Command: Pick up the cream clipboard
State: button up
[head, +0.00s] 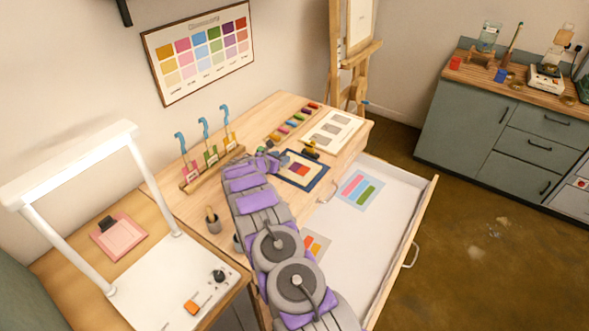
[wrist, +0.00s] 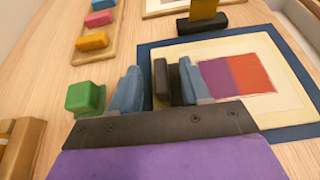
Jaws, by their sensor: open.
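The cream clipboard (head: 313,167) lies flat on a blue mat on the wooden desk. It carries a purple-to-red swatch and shows closer in the wrist view (wrist: 255,110). Its black clip (wrist: 161,80) stands up at its left edge. My gripper (head: 268,159) is at the clipboard's left end. In the wrist view, the blue-grey fingers of my gripper (wrist: 158,88) are apart, one on each side of the clip. I cannot tell whether either finger touches it. The gripper's dark palm hides the near-left part of the clipboard.
A green block (wrist: 85,97) sits just left of the left finger. A black-and-yellow object (head: 310,149) stands at the mat's far edge. A rack with blue-hooked items (head: 212,170) is left of my arm. An open drawer (head: 380,200) juts out right. A pink clipboard (head: 119,237) lies far left.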

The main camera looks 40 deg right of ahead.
jog(key=shift+c, duration=0.4)
grip_shut()
jog(key=shift+r, duration=0.15)
